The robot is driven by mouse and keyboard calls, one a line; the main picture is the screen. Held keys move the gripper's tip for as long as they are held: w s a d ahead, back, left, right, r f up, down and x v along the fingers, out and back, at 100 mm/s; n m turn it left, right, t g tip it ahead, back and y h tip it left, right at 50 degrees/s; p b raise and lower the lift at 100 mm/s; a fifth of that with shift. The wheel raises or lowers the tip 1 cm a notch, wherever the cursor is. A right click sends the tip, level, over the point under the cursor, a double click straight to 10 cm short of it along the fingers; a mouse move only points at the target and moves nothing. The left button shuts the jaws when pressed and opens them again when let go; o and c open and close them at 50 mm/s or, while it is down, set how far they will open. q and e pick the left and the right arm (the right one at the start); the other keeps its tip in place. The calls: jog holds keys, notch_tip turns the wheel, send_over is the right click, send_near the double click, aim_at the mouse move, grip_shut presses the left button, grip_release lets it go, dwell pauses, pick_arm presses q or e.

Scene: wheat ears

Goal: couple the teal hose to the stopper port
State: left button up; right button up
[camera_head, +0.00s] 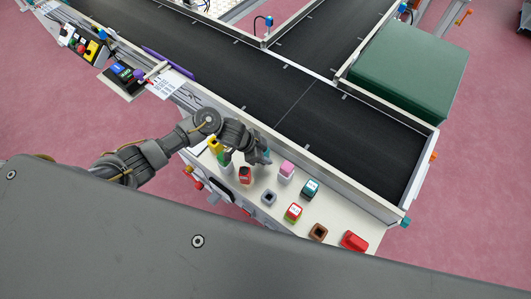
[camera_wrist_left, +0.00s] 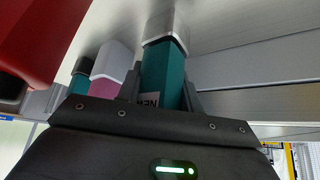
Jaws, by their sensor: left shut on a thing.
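My left gripper (camera_head: 261,157) is over the pale bench by the conveyor wall. It is shut on a teal block-like piece with a silver metal end and a "NEW" label, seen between the fingers in the left wrist view (camera_wrist_left: 163,82). In the head view the fingers mostly hide this piece. I cannot tell whether its metal end touches the bench. No piece is clearly recognisable as a hose. A grey square socket (camera_head: 268,197) and a brown one (camera_head: 318,232) stand on the bench; I cannot tell which is the stopper port. My right gripper is not in view.
A pink-and-white piece (camera_head: 287,170) and a teal-and-black one (camera_head: 310,188) stand right of the gripper. The conveyor wall (camera_head: 330,178) runs behind.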

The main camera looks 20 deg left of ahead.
pick_arm(q)
jog(key=shift+f, duration=0.2)
jog(key=o, duration=1.1)
jog(key=shift+r, duration=0.1)
jog(key=p+v, duration=0.1)
jog(key=v, duration=0.9)
jog(key=shift+a+r, duration=0.3)
